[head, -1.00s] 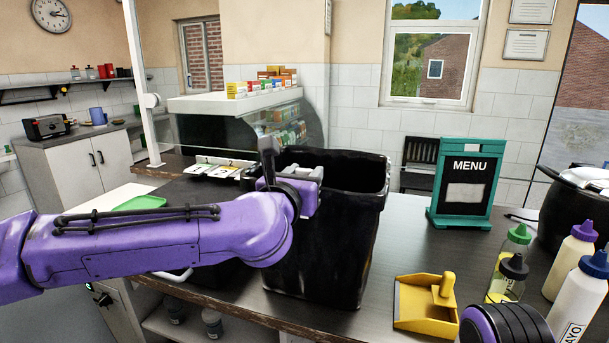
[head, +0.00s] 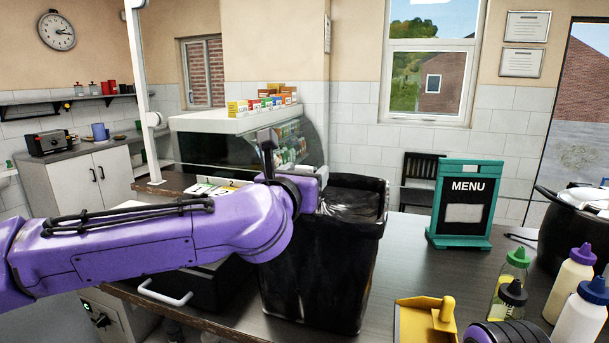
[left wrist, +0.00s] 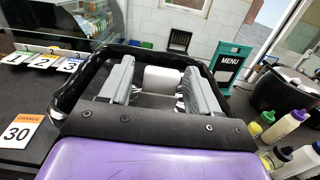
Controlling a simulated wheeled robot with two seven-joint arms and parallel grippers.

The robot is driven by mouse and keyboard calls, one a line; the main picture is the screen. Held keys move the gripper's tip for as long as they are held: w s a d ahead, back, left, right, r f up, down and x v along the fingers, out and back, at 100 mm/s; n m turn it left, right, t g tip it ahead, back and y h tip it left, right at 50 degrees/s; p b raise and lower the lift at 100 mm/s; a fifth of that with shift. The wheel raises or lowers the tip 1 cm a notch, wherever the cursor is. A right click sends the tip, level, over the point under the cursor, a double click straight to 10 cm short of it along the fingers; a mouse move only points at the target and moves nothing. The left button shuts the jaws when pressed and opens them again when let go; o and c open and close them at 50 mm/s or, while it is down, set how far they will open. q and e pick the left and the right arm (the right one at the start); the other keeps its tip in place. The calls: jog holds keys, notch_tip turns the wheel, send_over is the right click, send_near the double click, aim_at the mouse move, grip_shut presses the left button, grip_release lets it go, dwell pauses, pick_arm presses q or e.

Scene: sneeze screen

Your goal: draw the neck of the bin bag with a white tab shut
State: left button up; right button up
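The black bin (head: 325,270) stands on the dark counter, its top rim at my left gripper. Shiny black bag film (head: 350,200) lies across its mouth in the head view. My left gripper sits at the bin's left rim, its fingers mostly hidden behind my purple wrist in the head view. In the left wrist view the left gripper's two grey fingers (left wrist: 160,88) stand apart over the bin mouth. A white rounded piece, probably the tab (left wrist: 163,78), shows between them. I cannot tell whether both fingers touch it.
A green-framed menu board (head: 464,205) stands right of the bin. A yellow dustpan (head: 415,322), several sauce bottles (head: 572,280) and a black pot (head: 570,230) are further right. A glass-fronted display case (head: 230,150) is behind. Number cards (left wrist: 45,58) lie left of the bin.

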pick_arm(q)
jog(key=shift+s, duration=0.1)
jog(key=b+v, duration=0.4)
jog(key=v, duration=0.6)
jog(key=shift+s, duration=0.2)
jog(key=shift+a, duration=0.1)
